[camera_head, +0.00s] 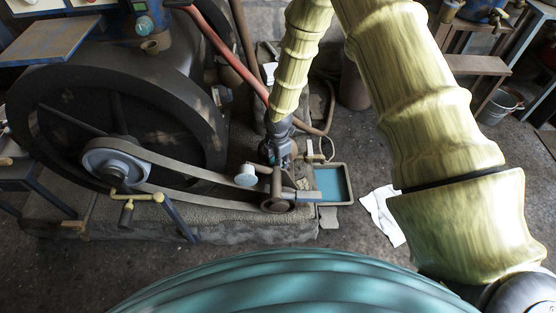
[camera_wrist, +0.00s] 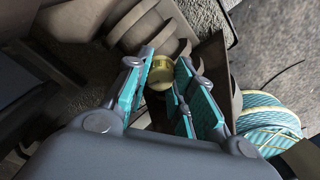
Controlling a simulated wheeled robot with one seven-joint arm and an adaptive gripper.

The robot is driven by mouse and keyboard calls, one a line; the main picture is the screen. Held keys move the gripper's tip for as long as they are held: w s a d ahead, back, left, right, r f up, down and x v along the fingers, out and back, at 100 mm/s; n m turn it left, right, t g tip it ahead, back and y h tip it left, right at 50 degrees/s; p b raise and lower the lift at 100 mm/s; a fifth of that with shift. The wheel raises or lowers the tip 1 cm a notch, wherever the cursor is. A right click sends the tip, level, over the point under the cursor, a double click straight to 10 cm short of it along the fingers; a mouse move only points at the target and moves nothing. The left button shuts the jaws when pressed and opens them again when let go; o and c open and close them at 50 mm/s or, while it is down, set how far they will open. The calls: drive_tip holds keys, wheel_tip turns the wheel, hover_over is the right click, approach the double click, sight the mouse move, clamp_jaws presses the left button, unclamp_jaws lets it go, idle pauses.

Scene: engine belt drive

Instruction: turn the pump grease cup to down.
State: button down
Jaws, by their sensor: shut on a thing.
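The pump grease cup, a small round brass-yellow cap (camera_wrist: 159,80), sits between the teal-padded fingers of my gripper (camera_wrist: 163,69) in the wrist view. My gripper is shut on it, with one finger on its left side and the others on its right. In the head view my gripper (camera_head: 283,158) reaches down to the pump (camera_head: 277,188) at the end of the belt. There the cup is hidden by the gripper, and I cannot tell its turned position.
A large dark flywheel (camera_head: 185,100) and a belt (camera_head: 185,168) stand left of the pump. A yellow crank handle (camera_head: 128,208) sits at front left. A tray of blue liquid (camera_head: 345,170) lies right of the pump, near a white cloth (camera_head: 383,215). A bucket (camera_head: 497,106) stands at far right.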

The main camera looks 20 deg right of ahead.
drive_tip(key=m+p, duration=0.3)
drive_tip(key=m, duration=0.1)
drive_tip(key=shift+r+m, duration=0.15)
drive_tip(key=shift+m, duration=0.15)
drive_tip(key=m+p, duration=0.2)
drive_tip(key=m, duration=0.1)
drive_tip(key=shift+m, duration=0.4)
drive_tip(key=m+p, duration=0.1)
drive_tip(key=m, duration=0.2)
drive_tip(key=shift+m, duration=0.3)
drive_tip(key=m+p, duration=0.1)
drive_tip(key=m, duration=0.3)
drive_tip(key=shift+p, duration=0.35)
drive_tip(key=m+p, duration=0.1)
drive_tip(key=m, duration=0.8)
drive_tip(key=shift+w+m+p, duration=0.1)
drive_tip(key=shift+m+p, duration=0.2)
drive_tip(key=shift+p, duration=0.1)
drive_tip(key=m, duration=0.4)
drive_tip(key=shift+p, duration=0.3)
drive_tip(key=shift+m, duration=2)
